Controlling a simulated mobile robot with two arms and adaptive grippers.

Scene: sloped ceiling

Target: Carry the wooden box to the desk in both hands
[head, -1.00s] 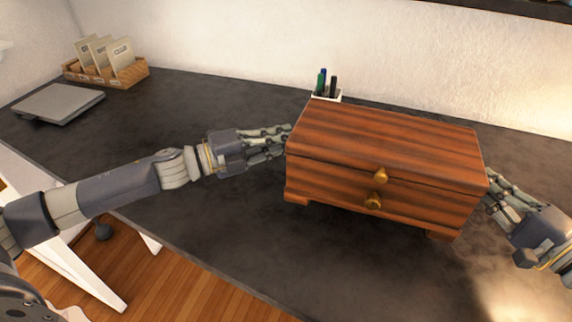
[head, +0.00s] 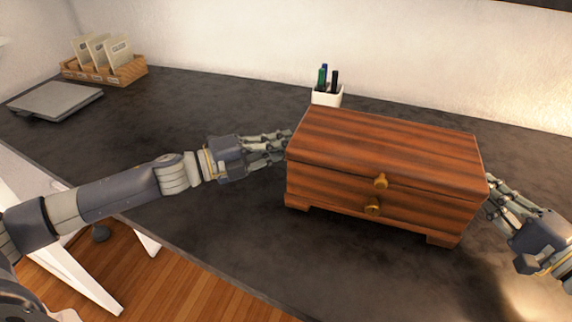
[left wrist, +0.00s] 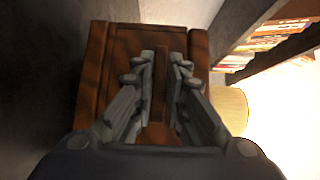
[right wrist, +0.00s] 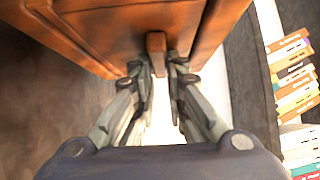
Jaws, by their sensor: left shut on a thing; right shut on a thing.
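The wooden box (head: 395,142) is reddish brown with a lid, a drawer front, two brass knobs and short feet. It is level at the right of the head view, over the dark desk (head: 190,235). I cannot tell whether its feet touch the desk. My left gripper (head: 288,144) is shut on the handle at its left end; the handle shows between the fingers in the left wrist view (left wrist: 160,85). My right gripper (head: 492,195) is shut on the right-end handle, which shows in the right wrist view (right wrist: 157,52). The far fingertips are partly hidden.
A white pen cup (head: 327,96) stands just behind the box. A closed grey laptop (head: 55,103) and a wooden file holder (head: 118,74) are at the far left. The desk between them and the box is clear. The front edge runs below my left arm.

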